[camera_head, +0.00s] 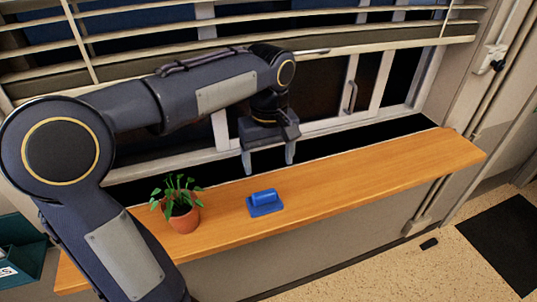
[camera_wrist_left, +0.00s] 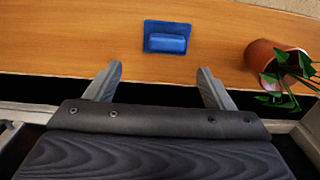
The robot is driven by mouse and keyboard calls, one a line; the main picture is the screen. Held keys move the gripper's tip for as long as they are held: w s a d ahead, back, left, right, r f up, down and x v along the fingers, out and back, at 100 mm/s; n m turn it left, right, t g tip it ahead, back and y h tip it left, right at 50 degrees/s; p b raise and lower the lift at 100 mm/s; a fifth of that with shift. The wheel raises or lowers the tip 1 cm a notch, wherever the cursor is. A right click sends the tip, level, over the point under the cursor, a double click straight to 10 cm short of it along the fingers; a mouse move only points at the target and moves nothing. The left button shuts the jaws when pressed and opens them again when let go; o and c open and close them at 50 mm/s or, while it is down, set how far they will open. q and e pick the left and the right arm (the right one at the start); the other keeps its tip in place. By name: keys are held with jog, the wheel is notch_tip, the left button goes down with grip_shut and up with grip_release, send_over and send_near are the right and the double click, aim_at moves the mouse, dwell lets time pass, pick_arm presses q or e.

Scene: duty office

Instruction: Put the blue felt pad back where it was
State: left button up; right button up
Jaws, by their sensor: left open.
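The blue felt pad (camera_head: 265,209) lies flat on the wooden shelf, with a raised blue grip or block on its top. It also shows in the left wrist view (camera_wrist_left: 166,47), beyond the fingertips and near the middle. My left gripper (camera_head: 268,168) is open and empty above the back edge of the shelf, behind the pad and apart from it. Its two fingers (camera_wrist_left: 161,75) are spread wide in the left wrist view. My right gripper is not in view.
The wooden shelf (camera_head: 370,173) runs below a window with blinds (camera_head: 240,30). A potted plant (camera_head: 181,217) stands left of the pad; its pot also shows in the left wrist view (camera_wrist_left: 262,57). The shelf right of the pad is clear.

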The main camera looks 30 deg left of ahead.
pick_arm(q)
jog(key=s+d+f+m+t+h, duration=0.2)
jog(key=s+f+m, duration=0.1)
jog(key=s, duration=0.5)
jog(key=s+d+f+m+t+h, duration=0.1)
jog(key=s+d+f+m+t, duration=0.1)
jog(key=s, duration=0.7)
notch_tip(320, 180, down, 2)
jog(key=m+t, duration=0.1)
jog(key=m, duration=0.2)
jog(key=shift+f+t+h, duration=0.25)
jog(key=shift+t+h, duration=0.05)
jog(key=shift+h, duration=0.1)
